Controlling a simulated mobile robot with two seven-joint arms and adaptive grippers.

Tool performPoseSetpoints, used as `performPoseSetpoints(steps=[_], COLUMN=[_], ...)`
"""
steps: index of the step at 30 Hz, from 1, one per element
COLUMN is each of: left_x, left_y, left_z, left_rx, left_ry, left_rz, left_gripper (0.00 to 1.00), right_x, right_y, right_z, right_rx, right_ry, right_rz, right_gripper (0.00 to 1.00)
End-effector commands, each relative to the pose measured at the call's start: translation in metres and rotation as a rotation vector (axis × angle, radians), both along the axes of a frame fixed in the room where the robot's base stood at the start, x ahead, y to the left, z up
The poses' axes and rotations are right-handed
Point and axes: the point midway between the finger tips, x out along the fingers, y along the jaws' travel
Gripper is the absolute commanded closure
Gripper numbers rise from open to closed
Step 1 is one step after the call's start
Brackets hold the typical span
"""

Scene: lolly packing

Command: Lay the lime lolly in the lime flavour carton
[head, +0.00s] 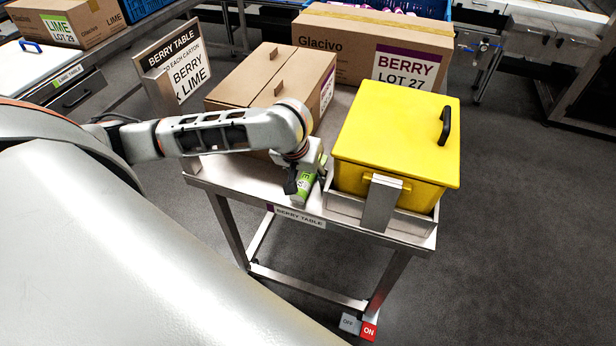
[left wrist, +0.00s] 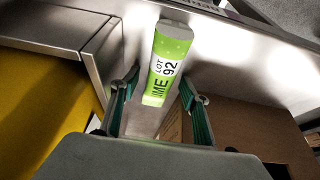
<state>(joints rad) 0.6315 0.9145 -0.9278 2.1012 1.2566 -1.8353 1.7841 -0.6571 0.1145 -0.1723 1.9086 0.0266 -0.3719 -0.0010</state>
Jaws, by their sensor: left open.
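The lime lolly (head: 302,190) is a slim pack in a green and white wrapper at the front edge of the steel berry table, partly hidden by my left gripper (head: 306,178). In the left wrist view the lolly (left wrist: 168,62) reads "LIME LOT 92". There, the open fingers of my left gripper (left wrist: 160,88) stand on either side of its lower part, with gaps showing. A brown carton (head: 85,22) labelled "LIME LOT 29" stands at the far upper left. My right gripper is not in view.
A yellow lidded box (head: 390,135) sits in a steel holder right of the gripper. A closed brown carton (head: 255,75) is behind my forearm. A "BERRY LOT 27" carton (head: 345,55) stands at the back. A sign (head: 178,70) stands at the table's left.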

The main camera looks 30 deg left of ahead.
Motion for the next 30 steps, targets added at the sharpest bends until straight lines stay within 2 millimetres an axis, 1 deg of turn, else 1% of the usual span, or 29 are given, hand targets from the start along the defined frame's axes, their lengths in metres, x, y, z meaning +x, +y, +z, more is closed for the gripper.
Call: performPoseSetpoints(steps=[6, 8, 9, 11, 14, 15, 23, 26, 29, 30], left_x=[0.0, 0.0, 0.0, 0.0, 0.0, 0.0, 0.001, 0.001, 0.001, 0.002], left_y=[0.0, 0.0, 0.0, 0.0, 0.0, 0.0, 0.0, 0.0, 0.0, 0.0], left_z=[-0.001, -0.001, 0.0, 0.0, 0.0, 0.0, 0.002, 0.008, 0.019, 0.026], left_rx=[0.0, 0.0, 0.0, 0.0, 0.0, 0.0, 0.0, 0.0, -0.002, 0.0], left_ry=[0.0, 0.0, 0.0, 0.0, 0.0, 0.0, -0.001, -0.001, -0.002, -0.005], left_rz=[0.0, 0.0, 0.0, 0.0, 0.0, 0.0, 0.001, 0.001, 0.0, 0.0], left_gripper=[0.54, 0.7, 0.8, 0.96, 0.97, 1.0, 1.0, 1.0, 1.0, 1.0], right_x=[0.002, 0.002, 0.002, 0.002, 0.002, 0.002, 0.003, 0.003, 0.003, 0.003], right_y=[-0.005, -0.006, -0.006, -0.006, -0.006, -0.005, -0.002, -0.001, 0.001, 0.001], right_z=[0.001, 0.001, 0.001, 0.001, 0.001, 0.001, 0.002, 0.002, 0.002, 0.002], right_rx=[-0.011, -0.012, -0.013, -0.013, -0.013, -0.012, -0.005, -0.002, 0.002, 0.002], right_ry=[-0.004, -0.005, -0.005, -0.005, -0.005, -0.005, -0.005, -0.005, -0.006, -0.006], right_rz=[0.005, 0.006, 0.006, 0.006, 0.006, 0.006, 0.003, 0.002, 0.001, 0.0], right_gripper=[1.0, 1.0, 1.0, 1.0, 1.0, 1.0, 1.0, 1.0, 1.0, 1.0])
